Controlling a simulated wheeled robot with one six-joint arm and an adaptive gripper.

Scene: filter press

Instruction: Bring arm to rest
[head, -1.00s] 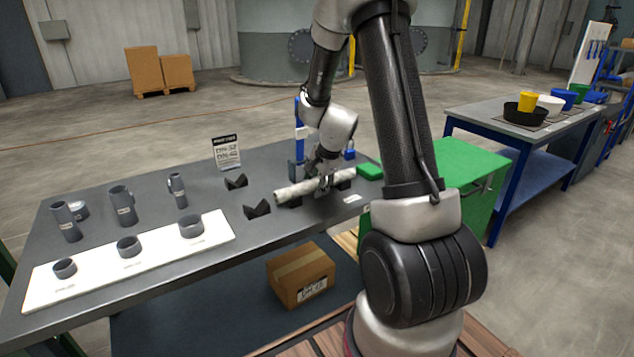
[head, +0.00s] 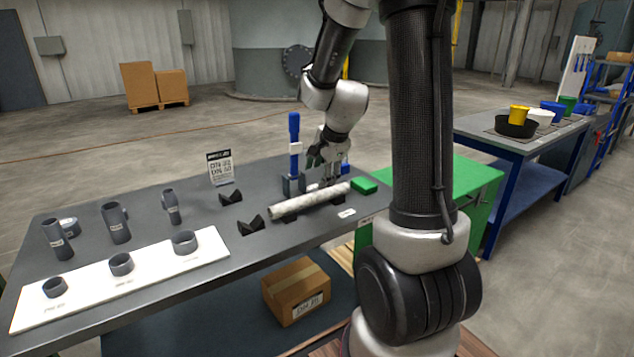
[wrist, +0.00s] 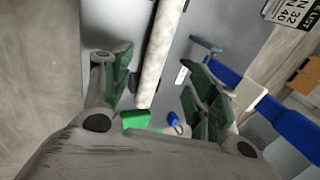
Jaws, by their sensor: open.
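My gripper (head: 322,162) is open and empty above the back part of the grey table (head: 190,262), clear of the pipe. In the wrist view my gripper (wrist: 160,88) shows its two green-padded fingers spread wide. A pale mottled pipe (head: 310,201) lies across black V-shaped supports on the table. In the wrist view the pipe (wrist: 158,50) runs between the fingers, beyond them. My arm comes down from the top of the head view, and part of it hides the table's right end.
A blue upright tool (head: 294,145) stands in a holder beside my gripper. A green block (head: 364,185) lies near the pipe's right end. Grey pipe fittings (head: 115,222) and a white board (head: 125,272) with rings are at left. A sign (head: 220,167) stands at the back.

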